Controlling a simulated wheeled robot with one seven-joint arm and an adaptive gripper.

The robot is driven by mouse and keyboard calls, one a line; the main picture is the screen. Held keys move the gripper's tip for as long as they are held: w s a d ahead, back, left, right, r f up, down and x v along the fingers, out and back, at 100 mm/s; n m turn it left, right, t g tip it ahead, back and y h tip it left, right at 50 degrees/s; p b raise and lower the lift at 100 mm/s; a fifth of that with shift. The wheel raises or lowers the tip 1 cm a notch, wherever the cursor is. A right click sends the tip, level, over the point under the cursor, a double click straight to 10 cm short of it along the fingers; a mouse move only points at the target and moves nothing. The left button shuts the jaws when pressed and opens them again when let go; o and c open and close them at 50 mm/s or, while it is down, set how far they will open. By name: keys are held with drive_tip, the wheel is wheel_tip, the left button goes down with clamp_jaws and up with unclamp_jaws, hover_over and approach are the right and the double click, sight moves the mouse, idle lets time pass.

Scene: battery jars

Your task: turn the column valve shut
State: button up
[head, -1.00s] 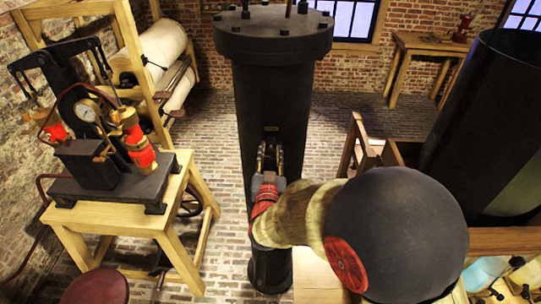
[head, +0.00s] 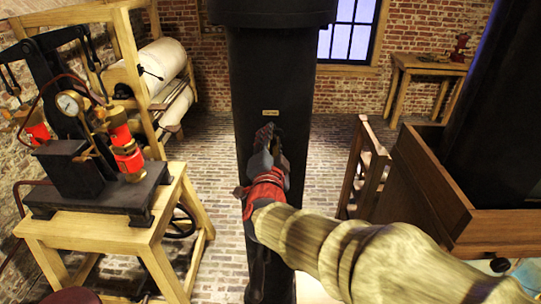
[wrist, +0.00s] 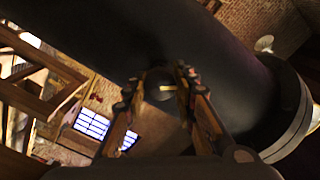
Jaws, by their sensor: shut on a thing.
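The column (head: 270,75) is a tall, dark cylinder in the middle of the head view, with a small brass plate (head: 270,113) on its front. My gripper (head: 270,137) is at the column face just below this plate and hides the valve there. In the wrist view the column (wrist: 130,35) runs diagonally. The valve (wrist: 160,86) shows there as a small dark round knob with a pale brass bar. My gripper's fingers (wrist: 158,80) are on either side of the knob, shut on it. How far the valve is turned I cannot tell.
A wooden table (head: 100,222) with a gauge and red-banded pump (head: 90,150) stands at left. A wooden box (head: 435,185) is close on the right beside my arm. Brick floor is free on both sides of the column. A small table (head: 430,65) stands at back right.

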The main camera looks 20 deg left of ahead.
drive_tip(key=m+b, duration=0.2)
drive_tip(key=b, duration=0.1)
drive_tip(key=m+b, duration=0.2)
drive_tip(key=b, duration=0.1)
drive_tip(key=shift+f, duration=0.3)
drive_tip(key=m+b, duration=0.3)
drive_tip(key=shift+r, duration=0.1)
drive_tip(key=shift+m, duration=0.3)
drive_tip(key=o, duration=1.1)
drive_tip(key=shift+r, duration=0.1)
drive_tip(key=v, duration=1.2)
